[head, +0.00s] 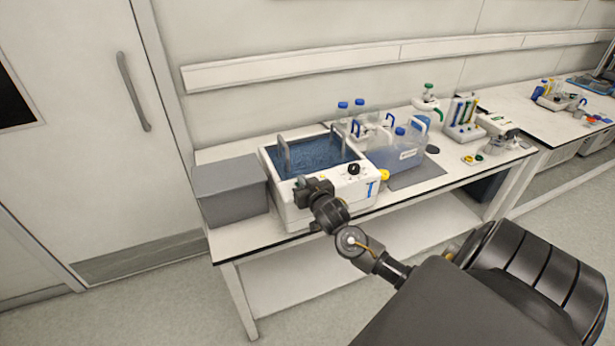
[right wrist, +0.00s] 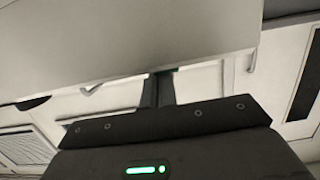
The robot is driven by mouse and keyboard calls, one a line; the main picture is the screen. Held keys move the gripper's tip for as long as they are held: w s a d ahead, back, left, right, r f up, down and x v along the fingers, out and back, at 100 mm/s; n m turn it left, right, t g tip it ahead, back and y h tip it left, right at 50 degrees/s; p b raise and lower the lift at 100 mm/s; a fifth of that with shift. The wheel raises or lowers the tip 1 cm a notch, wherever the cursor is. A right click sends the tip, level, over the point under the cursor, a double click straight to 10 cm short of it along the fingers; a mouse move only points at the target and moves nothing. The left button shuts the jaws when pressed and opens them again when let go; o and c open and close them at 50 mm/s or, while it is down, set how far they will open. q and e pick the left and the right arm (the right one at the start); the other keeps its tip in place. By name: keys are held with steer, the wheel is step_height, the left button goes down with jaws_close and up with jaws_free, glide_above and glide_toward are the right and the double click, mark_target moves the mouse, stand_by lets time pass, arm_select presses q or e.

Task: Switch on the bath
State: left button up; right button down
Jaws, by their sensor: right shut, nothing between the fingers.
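The bath (head: 345,190) is a white open-topped box with blue water inside, on the bench in the head view. Its front panel carries a black knob (head: 353,169) and a blue mark to the right. My right gripper (head: 302,186) is at the left part of the bath's front and hides some of the panel behind it. I cannot tell whether it touches the panel. In the right wrist view its two fingers (right wrist: 159,88) are close together with nothing held, below a large pale surface. My left gripper is not in view.
A grey box (head: 232,190) stands left of the bath. A bluish container (head: 398,155), blue-capped bottles and a yellow item (head: 384,175) stand behind and right of it. A tube rack (head: 465,120) is further right. The bench's front edge (head: 330,228) runs below my right gripper.

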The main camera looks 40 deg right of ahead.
steer(key=r+p, duration=0.4)
steer(key=shift+w+d, duration=0.1)
steer(key=shift+w, duration=0.1)
steer(key=shift+s+r, duration=0.1)
steer(key=shift+s, duration=0.2)
steer(key=r+b+v, duration=0.1)
steer(key=b+v, duration=0.1)
steer(key=v, duration=0.7)
steer(key=shift+r+b, duration=0.3)
steer(key=shift+r, duration=0.05)
steer(key=shift+w, duration=0.15)
